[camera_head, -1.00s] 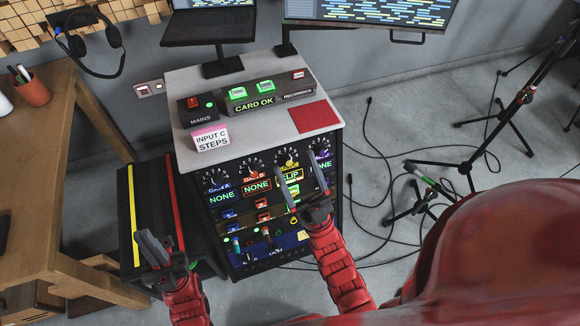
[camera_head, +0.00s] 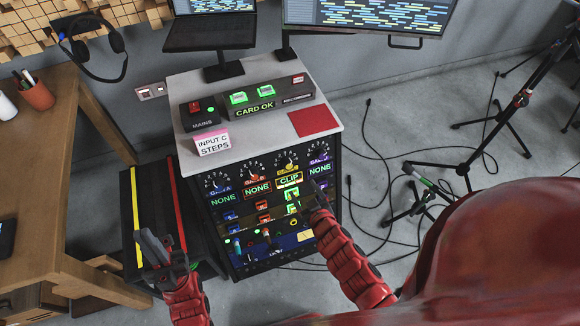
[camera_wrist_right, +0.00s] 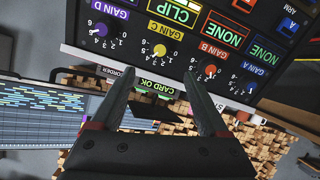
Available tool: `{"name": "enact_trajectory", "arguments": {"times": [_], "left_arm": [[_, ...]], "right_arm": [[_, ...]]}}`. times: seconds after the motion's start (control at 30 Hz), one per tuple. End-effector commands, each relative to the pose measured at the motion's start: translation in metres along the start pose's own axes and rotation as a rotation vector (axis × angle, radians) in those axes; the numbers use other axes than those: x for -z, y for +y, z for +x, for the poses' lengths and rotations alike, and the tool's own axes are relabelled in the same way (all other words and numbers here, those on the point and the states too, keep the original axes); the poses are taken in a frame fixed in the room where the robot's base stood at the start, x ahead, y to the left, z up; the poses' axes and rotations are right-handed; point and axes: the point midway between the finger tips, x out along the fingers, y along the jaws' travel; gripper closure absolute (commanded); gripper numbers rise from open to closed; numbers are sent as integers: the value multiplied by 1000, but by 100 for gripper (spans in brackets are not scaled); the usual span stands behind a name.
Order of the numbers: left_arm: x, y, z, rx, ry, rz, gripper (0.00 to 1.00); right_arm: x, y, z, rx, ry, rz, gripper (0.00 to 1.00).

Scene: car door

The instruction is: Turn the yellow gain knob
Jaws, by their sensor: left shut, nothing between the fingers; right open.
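The yellow gain knob (camera_head: 287,161) is in the top row of the rack's front panel, third from the left, above a lit CLIP display (camera_head: 289,180). In the right wrist view the yellow knob (camera_wrist_right: 160,50) appears upside down, beyond and between the fingertips and clear of them. My right gripper (camera_head: 314,194) is open and empty, in front of the panel, below and right of the yellow knob. It also shows in the right wrist view (camera_wrist_right: 156,80). My left gripper (camera_head: 158,248) is shut and empty, left of the rack.
Red (camera_wrist_right: 210,70), purple (camera_wrist_right: 100,29) and blue knobs flank the yellow one. The rack top (camera_head: 262,132) holds a mains box (camera_head: 202,114), a CARD OK unit (camera_head: 255,105) and a sign (camera_head: 212,144). A wooden desk (camera_head: 60,170) stands left; cables and stands lie right.

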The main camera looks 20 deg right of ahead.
Motion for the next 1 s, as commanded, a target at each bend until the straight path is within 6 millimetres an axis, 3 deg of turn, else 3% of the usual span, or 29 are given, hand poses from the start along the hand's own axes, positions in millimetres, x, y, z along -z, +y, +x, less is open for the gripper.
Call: {"name": "enact_trajectory", "arguments": {"times": [0.2,0.6,0.8,1.0], "left_arm": [[1,0,7,0,0,0,100],[2,-1,13,0,0,0,100],[2,-1,12,0,0,0,100],[2,-1,12,0,0,0,100]], "right_arm": [[3,1,42,-2,2,0,22],[2,1,107,-3,0,2,22],[2,1,131,-3,3,3,22],[0,0,141,-1,-1,0,22]]}}
